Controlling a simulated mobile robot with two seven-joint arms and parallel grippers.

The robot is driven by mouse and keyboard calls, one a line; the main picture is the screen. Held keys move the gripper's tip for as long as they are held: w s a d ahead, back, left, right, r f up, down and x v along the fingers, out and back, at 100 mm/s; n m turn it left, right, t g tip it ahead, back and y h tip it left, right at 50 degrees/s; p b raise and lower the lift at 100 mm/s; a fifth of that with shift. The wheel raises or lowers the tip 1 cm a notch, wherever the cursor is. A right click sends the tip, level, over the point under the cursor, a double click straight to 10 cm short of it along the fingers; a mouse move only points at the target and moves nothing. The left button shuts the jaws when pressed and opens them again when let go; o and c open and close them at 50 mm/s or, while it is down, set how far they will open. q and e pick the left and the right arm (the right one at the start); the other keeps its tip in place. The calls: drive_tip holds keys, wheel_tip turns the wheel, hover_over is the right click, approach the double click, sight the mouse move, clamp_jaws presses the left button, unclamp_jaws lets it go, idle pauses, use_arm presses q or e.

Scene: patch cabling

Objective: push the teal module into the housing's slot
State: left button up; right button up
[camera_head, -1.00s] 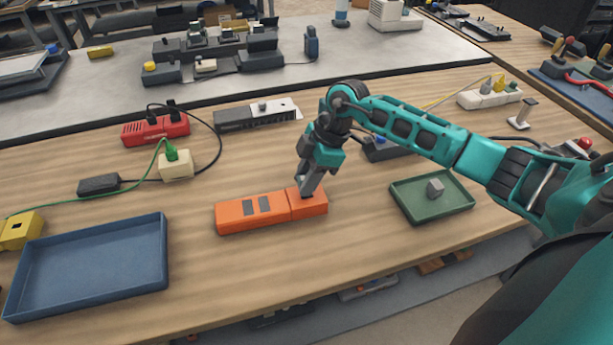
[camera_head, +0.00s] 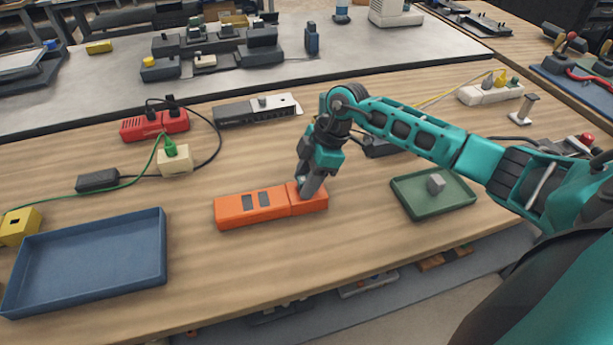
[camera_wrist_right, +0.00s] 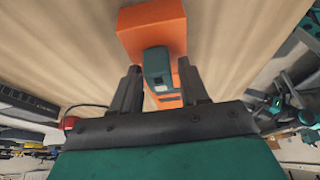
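The orange housing (camera_head: 255,206) lies on the wooden table and has two dark grey rectangles on its top. The teal module (camera_wrist_right: 157,68) stands at the housing's slot in the right wrist view, its end sticking up out of the orange block (camera_wrist_right: 150,25). How deep it sits cannot be told. My right gripper (camera_wrist_right: 160,78) is open, with one dark finger on each side of the module and gaps between. In the head view, the right gripper (camera_head: 308,187) points down at the housing's right end, largely hiding the module. My left gripper is not in view.
A green tray (camera_head: 407,208) with a grey block (camera_head: 435,184) lies to the right, and a blue tray (camera_head: 85,292) to the left. A red socket box (camera_head: 155,125) and cables lie behind. The wood in front of the housing is clear.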

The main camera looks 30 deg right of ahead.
drive_tip(key=shift+o, duration=1.4)
drive_tip(key=v, duration=1.3)
drive_tip(key=shift+a, duration=0.1)
drive_tip(key=shift+c, duration=0.3)
